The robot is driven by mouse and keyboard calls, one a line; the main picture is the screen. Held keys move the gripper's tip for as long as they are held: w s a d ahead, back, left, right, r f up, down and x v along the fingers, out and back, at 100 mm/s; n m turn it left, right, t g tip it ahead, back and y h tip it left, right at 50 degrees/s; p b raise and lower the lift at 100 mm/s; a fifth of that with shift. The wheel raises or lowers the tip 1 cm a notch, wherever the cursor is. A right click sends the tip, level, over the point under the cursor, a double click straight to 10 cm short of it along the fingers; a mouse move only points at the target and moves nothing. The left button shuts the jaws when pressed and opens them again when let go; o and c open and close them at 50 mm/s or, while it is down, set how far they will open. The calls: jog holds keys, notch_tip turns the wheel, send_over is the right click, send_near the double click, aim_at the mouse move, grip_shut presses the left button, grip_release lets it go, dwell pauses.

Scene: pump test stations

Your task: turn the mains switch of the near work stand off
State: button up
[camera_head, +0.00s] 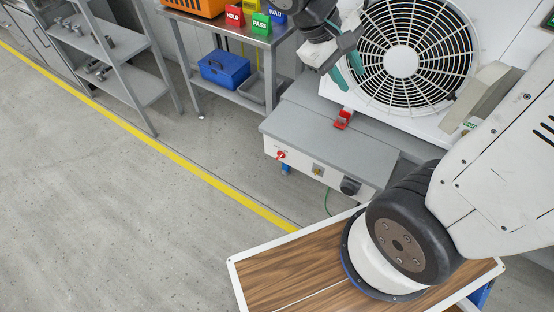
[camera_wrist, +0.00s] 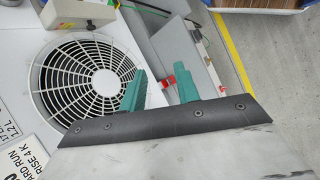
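The near work stand (camera_head: 335,142) has a grey top and a white front panel. A red switch knob (camera_head: 281,155) is at the panel's left end; it appears to be the mains switch, but its setting is too small to read. A small red part in the wrist view (camera_wrist: 209,61) looks like the same knob. A yellow-plated control (camera_head: 318,170) and a black round fitting (camera_head: 350,186) are farther right on the panel. My gripper (camera_head: 347,70) is above the stand's rear, in front of the fan. Its teal fingers are apart and empty, also in the wrist view (camera_wrist: 160,88).
A large caged fan (camera_head: 401,62) stands behind.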

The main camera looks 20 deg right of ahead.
jog(key=w+a+f+n+t+h, duration=0.1)
jog(key=w+f+n+h, duration=0.35)
jog(key=w+f, duration=0.55)
jog(key=n+t+h, duration=0.2)
jog(key=n+t, duration=0.6)
jog(key=n, duration=0.1)
send_over(278, 158)
jog(key=s+a, duration=0.2)
notch_tip(278, 158, down, 23)
jog(key=s+a+f+n+t+y, duration=0.2)
jog(key=f+n, duration=0.1)
jog(key=f, duration=0.5)
jog(key=s+a+f+n+t+y, duration=0.1)
jog(key=s+f+n+t, duration=0.1)
jog(key=f, duration=0.6)
jog(key=x, duration=0.7)
jog(key=shift+w+f, duration=0.25)
grip_shut()
